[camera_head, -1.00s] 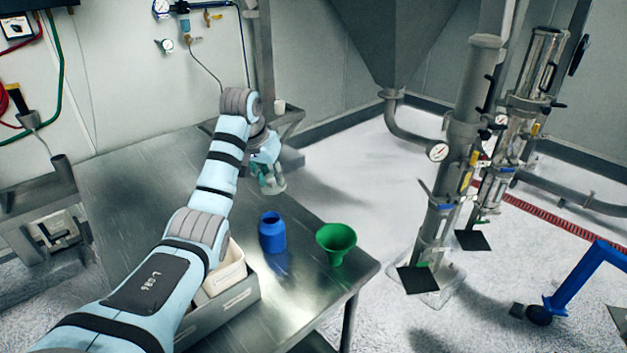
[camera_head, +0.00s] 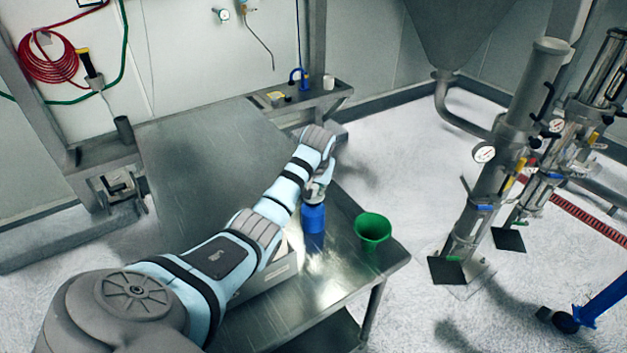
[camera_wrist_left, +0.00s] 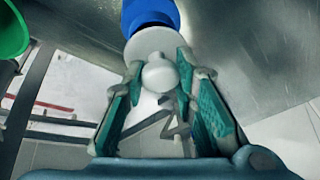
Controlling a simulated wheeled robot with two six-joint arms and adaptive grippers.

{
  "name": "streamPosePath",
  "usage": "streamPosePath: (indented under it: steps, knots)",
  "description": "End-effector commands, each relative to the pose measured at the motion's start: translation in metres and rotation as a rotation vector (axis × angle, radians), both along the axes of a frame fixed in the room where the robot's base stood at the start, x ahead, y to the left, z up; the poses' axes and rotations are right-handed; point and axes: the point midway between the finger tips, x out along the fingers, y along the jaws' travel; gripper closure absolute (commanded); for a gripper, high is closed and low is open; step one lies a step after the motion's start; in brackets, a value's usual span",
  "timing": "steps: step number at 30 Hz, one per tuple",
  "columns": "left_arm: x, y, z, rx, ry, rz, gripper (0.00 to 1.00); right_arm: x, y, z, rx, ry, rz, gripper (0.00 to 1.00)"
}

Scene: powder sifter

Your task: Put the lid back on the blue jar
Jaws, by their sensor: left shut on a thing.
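The blue jar (camera_head: 313,220) stands upright on the metal table, left of the green funnel. My left gripper (camera_head: 316,194) comes down from behind and is directly above the jar's mouth. In the left wrist view my left gripper (camera_wrist_left: 160,72) is shut on a white round lid (camera_wrist_left: 150,42) with a knob between its green fingers. The blue jar (camera_wrist_left: 149,12) shows just beyond the lid, in line with it. I cannot tell whether the lid touches the rim. The jar's mouth is hidden in the head view. My right gripper is not in view.
The green funnel (camera_head: 372,228) stands on the table (camera_head: 215,150) right of the jar, near the right edge. A grey box (camera_head: 268,279) is partly hidden under my left arm. A small side shelf (camera_head: 300,97) holds small items. The table's back left is clear.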

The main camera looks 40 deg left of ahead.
Motion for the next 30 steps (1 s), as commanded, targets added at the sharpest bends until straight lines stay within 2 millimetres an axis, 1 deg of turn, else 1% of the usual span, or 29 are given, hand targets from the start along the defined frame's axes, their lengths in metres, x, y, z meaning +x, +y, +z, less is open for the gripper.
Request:
streamPosePath:
  steps: [2, 17, 25, 30]
  knots:
    - [0.0001, 0.0, -0.0025, 0.0, -0.001, 0.0, 0.98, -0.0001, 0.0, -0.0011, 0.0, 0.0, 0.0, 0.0]
    - [0.0001, 0.0, -0.0017, 0.0, 0.0, 0.0, 0.98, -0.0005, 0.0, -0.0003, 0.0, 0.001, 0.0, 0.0]
    - [-0.0015, -0.0002, -0.0003, 0.0, 0.001, -0.001, 0.98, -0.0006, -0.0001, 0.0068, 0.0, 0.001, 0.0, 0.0]
    - [-0.0018, -0.0002, -0.0013, 0.0, 0.0, -0.001, 0.98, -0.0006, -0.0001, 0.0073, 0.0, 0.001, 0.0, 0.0]
